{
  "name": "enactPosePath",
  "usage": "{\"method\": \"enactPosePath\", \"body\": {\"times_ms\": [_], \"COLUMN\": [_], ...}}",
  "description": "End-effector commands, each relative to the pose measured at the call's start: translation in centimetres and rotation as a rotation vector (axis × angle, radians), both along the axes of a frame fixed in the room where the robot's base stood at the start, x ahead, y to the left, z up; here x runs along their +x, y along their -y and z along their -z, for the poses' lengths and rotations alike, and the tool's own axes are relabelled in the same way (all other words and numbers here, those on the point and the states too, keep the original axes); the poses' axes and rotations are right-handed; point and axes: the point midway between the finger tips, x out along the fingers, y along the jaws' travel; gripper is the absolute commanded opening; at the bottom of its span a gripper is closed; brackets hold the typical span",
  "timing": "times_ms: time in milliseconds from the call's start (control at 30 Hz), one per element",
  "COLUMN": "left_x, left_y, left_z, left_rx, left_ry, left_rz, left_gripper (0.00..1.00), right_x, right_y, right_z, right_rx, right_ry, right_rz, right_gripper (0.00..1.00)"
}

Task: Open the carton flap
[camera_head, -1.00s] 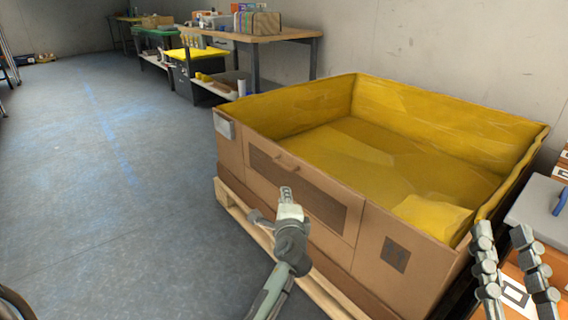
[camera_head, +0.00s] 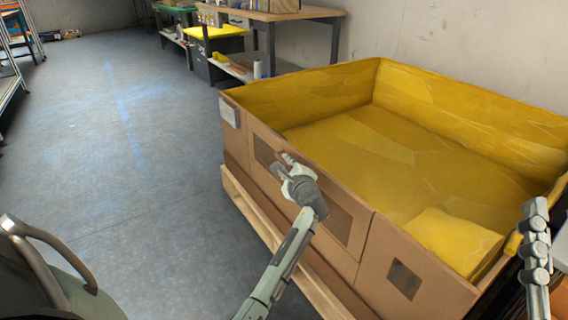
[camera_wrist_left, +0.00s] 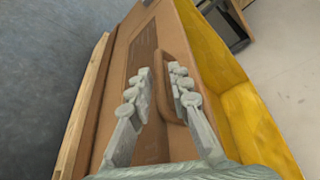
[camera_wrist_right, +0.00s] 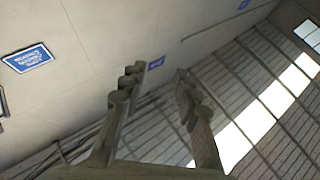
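The large brown carton (camera_head: 400,235), lined in yellow, has a front flap (camera_head: 362,222) with a dark printed patch and a brown handle. In the left wrist view the handle (camera_wrist_left: 167,98) lies between my open left fingers (camera_wrist_left: 160,88), and I cannot tell whether they touch it. In the head view my left gripper (camera_head: 291,165) is at the flap's upper part and hides the handle. The flap looks closed, flush with the front wall. My right gripper (camera_wrist_right: 158,95) is open and empty, raised at the carton's right side; it shows partly in the head view (camera_head: 536,235).
The carton stands on a wooden pallet (camera_head: 262,220). A workbench (camera_head: 285,14) stands behind it, with a yellow-topped table (camera_head: 216,32) beside that. A dark object with a metal loop (camera_head: 50,245) is at the lower left. The floor left of the carton is clear.

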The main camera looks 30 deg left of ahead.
Motion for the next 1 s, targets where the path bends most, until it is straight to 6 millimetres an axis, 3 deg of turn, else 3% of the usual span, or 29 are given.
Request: {"method": "enactPosePath", "body": {"times_ms": [200, 500, 667, 1000], "left_x": [1.4, 1.5, 1.5, 1.5], "left_y": [-1.6, -1.8, -1.8, -1.8], "left_z": [0.5, 0.5, 0.5, 0.5], "left_rx": [-0.001, -0.001, -0.001, -0.001], "left_ry": [0.001, 0.001, 0.001, 0.001], "left_rz": [0.0, 0.0, 0.0, 0.0], "left_gripper": [0.19, 0.19, 0.0, 0.0], "right_x": [-0.5, -0.6, -0.6, -0.6], "right_y": [0.4, 0.4, 0.4, 0.4], "right_z": [-0.8, -1.0, -1.0, -1.0], "right_rx": [0.022, 0.025, 0.025, 0.025], "right_ry": [0.068, 0.078, 0.077, 0.077], "right_rz": [0.005, 0.007, 0.007, 0.007], "right_gripper": [0.31, 0.31, 0.31, 0.31]}}
